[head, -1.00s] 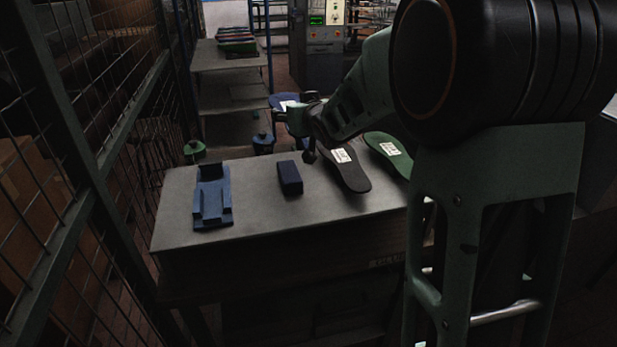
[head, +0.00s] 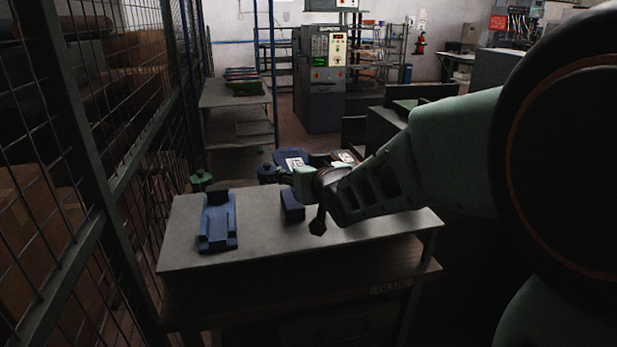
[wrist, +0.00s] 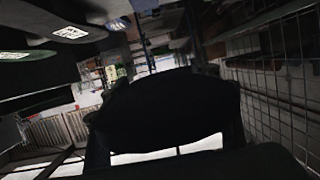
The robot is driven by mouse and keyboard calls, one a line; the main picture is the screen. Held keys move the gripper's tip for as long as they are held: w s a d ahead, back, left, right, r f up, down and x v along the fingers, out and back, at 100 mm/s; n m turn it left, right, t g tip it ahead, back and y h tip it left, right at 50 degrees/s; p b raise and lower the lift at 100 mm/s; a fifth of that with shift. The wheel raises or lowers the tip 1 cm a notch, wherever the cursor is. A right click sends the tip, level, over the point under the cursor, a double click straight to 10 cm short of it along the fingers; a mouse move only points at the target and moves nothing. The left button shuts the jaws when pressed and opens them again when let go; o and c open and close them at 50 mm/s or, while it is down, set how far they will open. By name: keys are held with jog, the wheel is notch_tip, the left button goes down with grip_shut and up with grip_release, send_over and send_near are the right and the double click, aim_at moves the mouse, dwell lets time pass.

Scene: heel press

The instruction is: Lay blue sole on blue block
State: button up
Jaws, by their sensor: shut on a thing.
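In the wrist view, a large dark shape (wrist: 165,108) between the fingers appears to be the held sole. I cannot tell how high the sole is above the table.
A dark sole with a white label (head: 343,157) shows partly behind my arm. A green knobbed piece (head: 201,180) stands beyond the table's far left corner. A wire cage (head: 100,200) bounds the left. The table's front (head: 270,248) is bare.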

jog(key=x, duration=0.5)
jog(key=p+x, duration=0.1)
jog(key=x, duration=0.1)
jog(key=shift+w+d+f, duration=0.15)
jog(key=shift+w+f, duration=0.15)
jog(key=shift+f, duration=0.2)
jog(key=w+f, duration=0.1)
jog(key=f, duration=0.1)
jog(key=w+a+f, duration=0.1)
jog(key=w+f, duration=0.1)
jog(key=shift+w+f+p, duration=0.2)
jog(key=shift+f+p, duration=0.05)
jog(key=shift+p, duration=0.05)
jog(key=shift+w+a+f, duration=0.15)
jog(key=shift+w+f, duration=0.4)
jog(key=shift+f, duration=0.15)
notch_tip(320, 180, down, 3)
jog(key=shift+f, duration=0.1)
jog(key=o, duration=1.2)
